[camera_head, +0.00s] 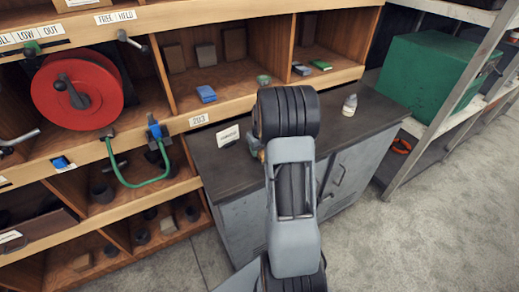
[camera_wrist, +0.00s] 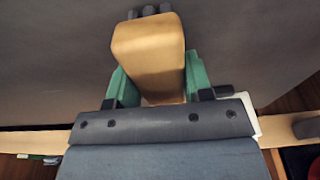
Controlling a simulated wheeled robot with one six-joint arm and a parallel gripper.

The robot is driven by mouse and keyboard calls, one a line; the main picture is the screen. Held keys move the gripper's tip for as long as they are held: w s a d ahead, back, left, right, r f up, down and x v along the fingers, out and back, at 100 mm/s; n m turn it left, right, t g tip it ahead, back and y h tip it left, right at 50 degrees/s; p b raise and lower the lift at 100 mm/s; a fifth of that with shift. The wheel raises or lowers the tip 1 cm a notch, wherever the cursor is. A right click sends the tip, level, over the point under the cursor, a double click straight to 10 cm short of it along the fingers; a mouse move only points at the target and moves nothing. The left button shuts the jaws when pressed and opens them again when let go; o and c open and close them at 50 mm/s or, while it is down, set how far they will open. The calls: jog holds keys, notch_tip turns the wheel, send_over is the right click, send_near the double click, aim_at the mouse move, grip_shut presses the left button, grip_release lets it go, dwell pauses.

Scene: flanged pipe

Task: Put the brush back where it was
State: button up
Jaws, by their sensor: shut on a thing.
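The brush (camera_wrist: 150,50) is a tan block with dark tufts at its far end, seen close up in the wrist view. My gripper (camera_wrist: 158,85) has green fingers, one on each side of the brush, and is shut on it. In the head view my arm reaches over the dark countertop (camera_head: 363,133) of the grey cabinet and covers most of the gripper and brush. How far the brush is above the counter cannot be told.
A white card (camera_head: 228,136) and a small white bottle (camera_head: 350,105) stand on the counter. Behind are wooden cubbies with a blue block (camera_head: 206,94). A red reel (camera_head: 77,89) and a green hose loop (camera_head: 140,184) are at left. A green case (camera_head: 428,80) sits on the right rack.

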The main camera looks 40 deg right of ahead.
jog(key=shift+f, duration=0.1)
jog(key=o, duration=0.9)
notch_tip(320, 180, up, 11)
jog(key=s+b, duration=0.1)
jog(key=s, duration=0.1)
jog(key=s+a+r+t, duration=0.1)
jog(key=s+a+r, duration=0.15)
jog(key=a, duration=0.35)
jog(key=s+a+r, duration=0.2)
jog(key=a+r, duration=0.1)
jog(key=a, duration=0.4)
jog(key=s+a+f+n+t, duration=0.1)
jog(key=s+a, duration=0.9)
jog(key=s, duration=0.1)
jog(key=shift+a+f+n+t, duration=0.2)
jog(key=shift+f+n+t, duration=0.05)
jog(key=shift+n+t, duration=0.05)
